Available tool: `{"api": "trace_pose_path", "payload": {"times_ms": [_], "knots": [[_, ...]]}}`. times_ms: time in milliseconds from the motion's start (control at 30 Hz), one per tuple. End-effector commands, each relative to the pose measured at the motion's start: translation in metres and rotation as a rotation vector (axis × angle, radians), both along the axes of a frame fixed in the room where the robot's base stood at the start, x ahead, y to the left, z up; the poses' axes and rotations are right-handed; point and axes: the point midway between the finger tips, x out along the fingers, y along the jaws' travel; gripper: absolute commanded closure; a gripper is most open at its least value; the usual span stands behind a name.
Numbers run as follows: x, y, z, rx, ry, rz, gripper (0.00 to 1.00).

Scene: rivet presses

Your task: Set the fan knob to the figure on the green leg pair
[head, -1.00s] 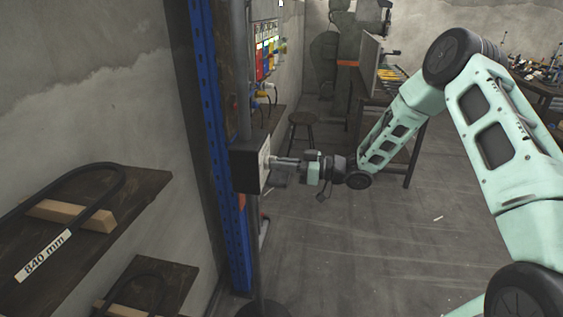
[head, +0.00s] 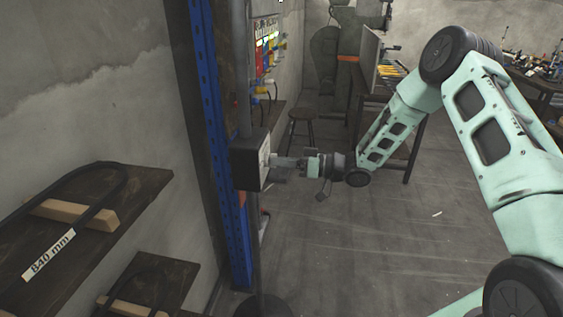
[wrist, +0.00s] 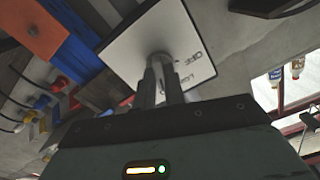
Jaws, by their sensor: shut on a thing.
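The fan control is a dark box (head: 245,163) on a grey post, with a pale face plate that also shows in the wrist view (wrist: 125,50). The plate carries dark lettering; "OFF" is readable, the rest is partly hidden. The knob (wrist: 161,57) is at the plate's middle, mostly covered by my fingers. My gripper (head: 275,162) reaches the plate from the right and is shut on the knob; its two fingers show in the wrist view (wrist: 162,72). The knob's pointer is hidden. A coloured board (head: 266,45) with plugs hangs behind; I cannot make out a green leg pair or its figure.
A blue upright (head: 217,150) stands just left of the box. A stool (head: 303,120) and a workbench (head: 375,95) are farther back. The floor at centre is clear.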

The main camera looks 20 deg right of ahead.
Motion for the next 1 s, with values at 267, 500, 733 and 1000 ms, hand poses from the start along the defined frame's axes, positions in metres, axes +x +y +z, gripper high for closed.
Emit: {"api": "trace_pose_path", "payload": {"times_ms": [267,500,733,1000], "knots": [[0.0,-0.001,-0.001,-0.002,0.001,-0.001,0.67],[-0.002,-0.004,-0.001,-0.001,0.001,-0.001,0.67],[-0.019,-0.035,-0.003,-0.002,0.0,-0.005,0.67],[-0.051,-0.091,-0.003,-0.003,0.001,-0.005,0.67]]}}
